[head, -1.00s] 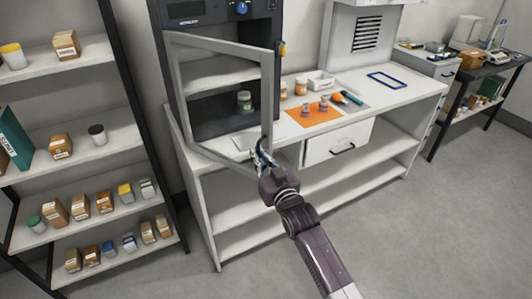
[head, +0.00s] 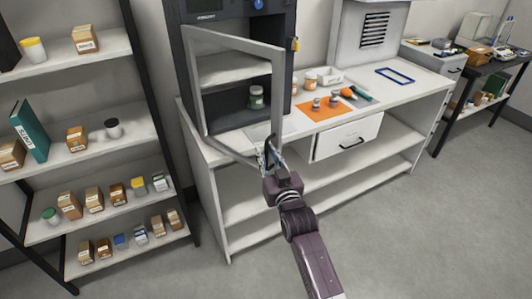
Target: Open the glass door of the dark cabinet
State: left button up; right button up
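The dark cabinet (head: 232,120) stands on the white bench against the wall. Its glass door (head: 192,85), a grey frame with a clear pane, stands swung out from the cabinet front towards me. Through it I see a pale shelf and a small jar (head: 257,98) with a greenish label. My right gripper (head: 271,156) is at the low right edge of the door, its fingers around the dark handle (head: 268,146), and appears shut on it. The fingertips are small and partly merged with the handle. My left gripper is not in view.
A drawer (head: 345,140) is below. A shelf rack (head: 85,145) stands at left. The floor in front is clear.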

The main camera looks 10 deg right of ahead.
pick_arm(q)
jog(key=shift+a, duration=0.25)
pick_arm(e)
jog(key=s+d, duration=0.2)
jog(key=s, duration=1)
jog(key=shift+w+r, duration=0.1)
